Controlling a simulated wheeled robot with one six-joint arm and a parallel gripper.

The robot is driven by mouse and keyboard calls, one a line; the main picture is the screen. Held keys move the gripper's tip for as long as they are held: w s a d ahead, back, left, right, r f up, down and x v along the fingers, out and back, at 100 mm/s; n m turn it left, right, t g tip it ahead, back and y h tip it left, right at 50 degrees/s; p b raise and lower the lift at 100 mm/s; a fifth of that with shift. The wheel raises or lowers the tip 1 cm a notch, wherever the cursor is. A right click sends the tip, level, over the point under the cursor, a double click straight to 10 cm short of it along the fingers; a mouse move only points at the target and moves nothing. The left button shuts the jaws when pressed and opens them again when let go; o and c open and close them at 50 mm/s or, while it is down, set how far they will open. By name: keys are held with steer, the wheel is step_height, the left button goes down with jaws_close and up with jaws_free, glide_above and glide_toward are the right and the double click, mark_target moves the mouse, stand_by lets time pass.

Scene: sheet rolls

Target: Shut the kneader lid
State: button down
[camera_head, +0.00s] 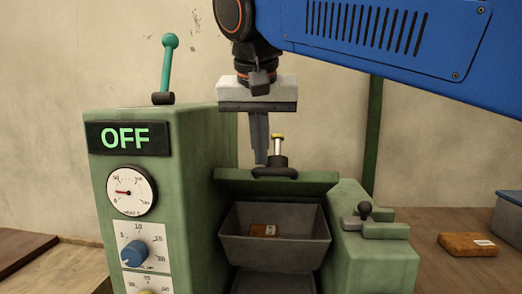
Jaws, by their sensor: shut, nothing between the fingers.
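The green kneader (225,150) stands in the middle, with a dark trough (262,250) open at its front. A brown block (264,230) shows inside the trough. The green lid (315,183) is raised above the back of the trough, so the trough's inside is visible. A dark handle piece (275,172) sits at the lid's upper edge. My gripper (260,160) points down with its fingers shut and empty, just above the handle and in front of the kneader. I cannot tell whether the fingertips touch the handle.
A panel reading OFF (128,138), a gauge (131,190), a blue knob (134,253) and a teal lever (168,65) are on the left. A small dark lever (364,210) is on the right.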

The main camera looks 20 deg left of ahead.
stand_by(0.3)
steer(key=s+d+f+t, duration=0.1)
steer(key=s+f+t, duration=0.1)
steer(key=f, duration=0.6)
steer(key=s+f+t+y, duration=0.1)
steer(key=s+f, duration=0.3)
steer(key=f, duration=0.5)
steer(key=shift+s+d+t, duration=0.35)
steer(key=shift+s+t, duration=0.05)
steer(key=shift+t, duration=0.5)
steer(key=shift+f, duration=0.1)
